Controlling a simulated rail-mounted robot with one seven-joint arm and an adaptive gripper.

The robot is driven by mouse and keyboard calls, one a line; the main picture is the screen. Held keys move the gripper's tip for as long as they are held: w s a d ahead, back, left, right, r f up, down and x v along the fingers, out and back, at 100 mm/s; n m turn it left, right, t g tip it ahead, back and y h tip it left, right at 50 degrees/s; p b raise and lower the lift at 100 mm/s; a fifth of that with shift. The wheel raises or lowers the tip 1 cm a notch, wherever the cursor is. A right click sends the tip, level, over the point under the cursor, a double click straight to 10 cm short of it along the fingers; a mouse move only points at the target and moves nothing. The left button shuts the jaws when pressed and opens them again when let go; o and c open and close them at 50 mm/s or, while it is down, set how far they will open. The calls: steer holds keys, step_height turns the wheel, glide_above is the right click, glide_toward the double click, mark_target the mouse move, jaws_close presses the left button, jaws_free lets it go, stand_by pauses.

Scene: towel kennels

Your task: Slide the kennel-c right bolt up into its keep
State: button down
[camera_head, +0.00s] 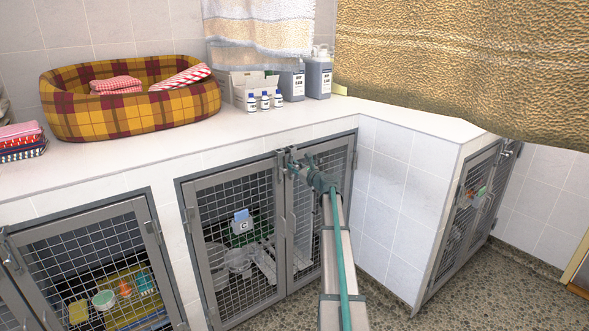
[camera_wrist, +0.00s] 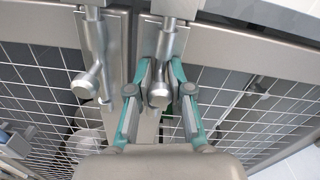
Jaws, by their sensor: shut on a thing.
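Kennel C (camera_head: 241,222) is the middle wire-mesh cage under the counter, with a blue-and-white C tag and two shut-looking grey doors. Its right bolt (camera_wrist: 159,92) is a metal rod with a round knob, at the top of the right door by the centre seam. My gripper (camera_wrist: 160,76) has its teal fingers closed on either side of this knob; it also shows in the head view (camera_head: 300,167). The left bolt (camera_wrist: 88,82) stands beside it, apart from my fingers. A keep (camera_wrist: 176,7) is above the right bolt; I cannot tell how far the rod enters it.
A kennel (camera_head: 95,265) with toys is at left, another (camera_head: 466,210) around the corner at right. The counter (camera_head: 180,150) above holds a plaid bed (camera_head: 130,118) and bottles (camera_head: 318,77). A large tan towel (camera_head: 460,75) hangs close at upper right.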

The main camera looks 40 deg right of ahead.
steer(key=c, duration=1.2)
jaws_free()
steer(key=shift+r, duration=0.3)
steer(key=shift+c, duration=0.2)
steer(key=shift+f, duration=0.15)
steer(key=shift+s, duration=0.55)
steer(key=s, duration=1.1)
